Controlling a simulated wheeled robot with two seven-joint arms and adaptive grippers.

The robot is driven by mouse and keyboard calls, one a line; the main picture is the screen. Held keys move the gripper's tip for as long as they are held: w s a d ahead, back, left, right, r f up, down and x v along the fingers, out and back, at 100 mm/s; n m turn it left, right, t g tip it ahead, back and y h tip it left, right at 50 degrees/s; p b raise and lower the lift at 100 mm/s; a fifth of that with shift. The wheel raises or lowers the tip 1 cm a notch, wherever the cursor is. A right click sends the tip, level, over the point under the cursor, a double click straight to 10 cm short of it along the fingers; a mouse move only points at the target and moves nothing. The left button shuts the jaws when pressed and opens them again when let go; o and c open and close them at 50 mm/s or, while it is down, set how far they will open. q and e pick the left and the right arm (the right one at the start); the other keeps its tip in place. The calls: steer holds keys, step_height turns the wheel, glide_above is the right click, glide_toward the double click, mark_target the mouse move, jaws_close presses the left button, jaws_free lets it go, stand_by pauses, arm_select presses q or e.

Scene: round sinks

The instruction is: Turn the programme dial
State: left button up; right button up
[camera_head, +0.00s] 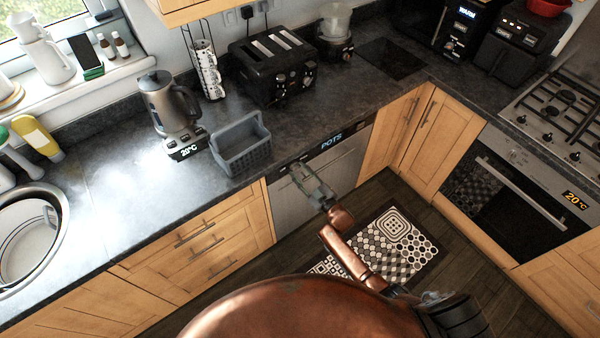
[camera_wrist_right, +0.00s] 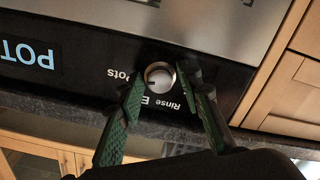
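The programme dial (camera_wrist_right: 160,76) is a small round silver knob on the black control strip of the dishwasher (camera_head: 343,167). In the wrist view it lies between the two green fingertips of my right gripper (camera_wrist_right: 161,78). They straddle it closely, one on each side, and look slightly apart from it; I cannot tell whether they touch. Labels beside the dial read "Pots" and "Rinse", with another partly hidden by a finger. In the head view my right gripper (camera_head: 307,182) is at the strip and hides the dial. The display (camera_head: 332,140) reads "POTS". My left gripper is out of view.
The dark worktop (camera_head: 110,195) runs above the strip, with a grey basket (camera_head: 240,146), a kettle (camera_head: 168,105) and a black toaster (camera_head: 274,65) on it. Wooden drawers (camera_head: 205,248) flank the dishwasher. A patterned mat (camera_head: 395,245) lies on the floor.

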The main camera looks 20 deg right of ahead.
steer(key=shift+o, duration=1.1)
steer(key=v, duration=1.2)
